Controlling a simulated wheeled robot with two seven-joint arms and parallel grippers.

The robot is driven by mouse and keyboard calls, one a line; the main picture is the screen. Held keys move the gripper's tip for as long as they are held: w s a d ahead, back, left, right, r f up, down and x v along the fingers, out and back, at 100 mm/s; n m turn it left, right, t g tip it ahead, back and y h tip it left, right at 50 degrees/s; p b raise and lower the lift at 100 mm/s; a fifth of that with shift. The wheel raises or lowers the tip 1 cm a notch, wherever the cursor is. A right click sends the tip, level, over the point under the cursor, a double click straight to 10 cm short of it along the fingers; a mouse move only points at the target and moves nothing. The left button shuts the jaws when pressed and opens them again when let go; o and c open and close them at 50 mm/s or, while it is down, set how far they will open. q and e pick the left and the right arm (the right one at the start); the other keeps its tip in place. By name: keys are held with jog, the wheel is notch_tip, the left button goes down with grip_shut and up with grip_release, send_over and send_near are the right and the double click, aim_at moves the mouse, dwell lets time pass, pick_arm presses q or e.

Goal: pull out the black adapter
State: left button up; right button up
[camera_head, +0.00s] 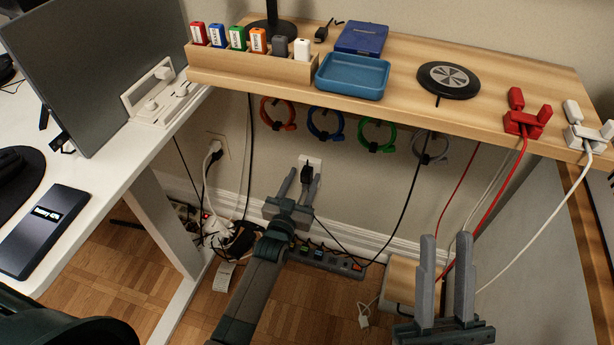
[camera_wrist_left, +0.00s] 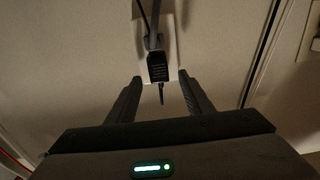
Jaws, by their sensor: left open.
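The black adapter (camera_head: 307,173) is plugged into a white wall outlet (camera_head: 316,160) below the wooden shelf. In the left wrist view, the adapter (camera_wrist_left: 158,69) sits on the pale outlet plate, with a dark cord near it. My left gripper (camera_head: 300,177) is open in front of the outlet. Its fingers also show in the left wrist view (camera_wrist_left: 160,80), one to each side below the adapter, with a gap between them. I cannot tell whether either finger touches it. My right gripper (camera_head: 446,238) is open and empty at the lower right, fingers pointing up.
The wooden shelf (camera_head: 410,100) overhangs the outlet. Coloured cable loops (camera_head: 325,124) hang below it. A power strip (camera_head: 325,259) lies on the floor below. Red and white cables hang near my right gripper.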

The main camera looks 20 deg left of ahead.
pick_arm(q)
jog(key=shift+w, duration=0.1)
jog(key=shift+c, duration=0.4)
jog(key=c, duration=1.1)
jog(key=shift+o, duration=0.2)
jog(key=shift+r, duration=0.2)
